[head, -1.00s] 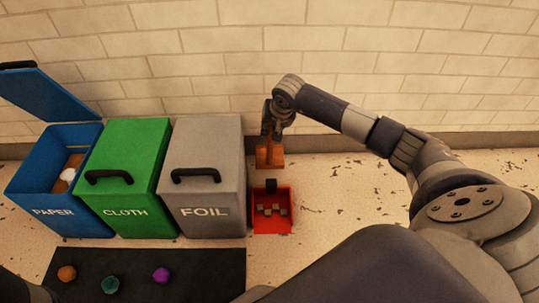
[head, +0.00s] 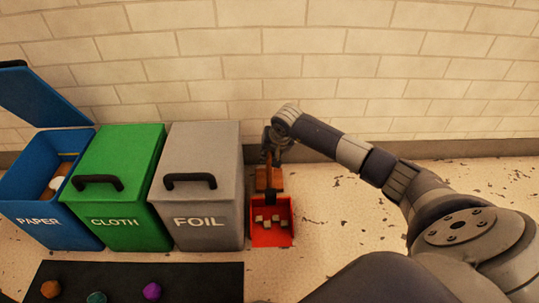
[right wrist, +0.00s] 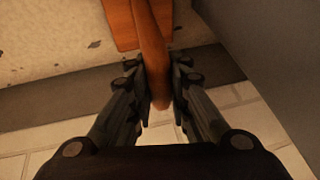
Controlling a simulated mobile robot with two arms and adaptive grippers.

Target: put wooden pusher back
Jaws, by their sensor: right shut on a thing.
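The wooden pusher (head: 269,178), an orange-brown block with a handle, is held upright by my right gripper (head: 270,150), between the grey FOIL bin and the wall side of the red dustpan. In the right wrist view my right gripper (right wrist: 157,85) is shut around its round handle (right wrist: 148,42), and part of the flat block (right wrist: 122,22) shows beyond. The block is close to the floor; I cannot tell whether it touches. My left gripper is out of view.
The red dustpan (head: 272,238) holds several small pale cubes. The grey FOIL bin (head: 203,148) and green CLOTH bin (head: 120,148) are closed; the blue PAPER bin (head: 38,225) is open. A dark mat (head: 200,285) bears several coloured lumps. Floor right of the dustpan is clear.

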